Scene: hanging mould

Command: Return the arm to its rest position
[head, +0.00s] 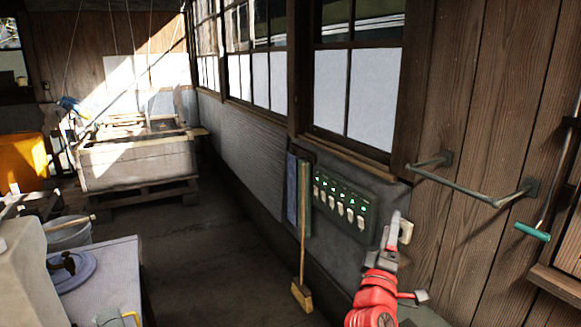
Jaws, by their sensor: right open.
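My right arm comes up from the bottom with red links, and my right gripper (391,232) stands at its end, in front of the grey lower wall. It points upward and away, is open, and has nothing visible between its fingers. It appears just right of the green switch panel (343,204) and overlaps a small pale fitting (406,231) on the wall; I cannot tell whether they touch. My left gripper is not in view.
A metal rail (471,184) juts from the plank wall at right, near a green-handled tool (533,232). A broom (302,293) leans below the panel. A table (112,270) and bucket (68,234) stand at left, a large vat (138,162) behind. The middle floor is clear.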

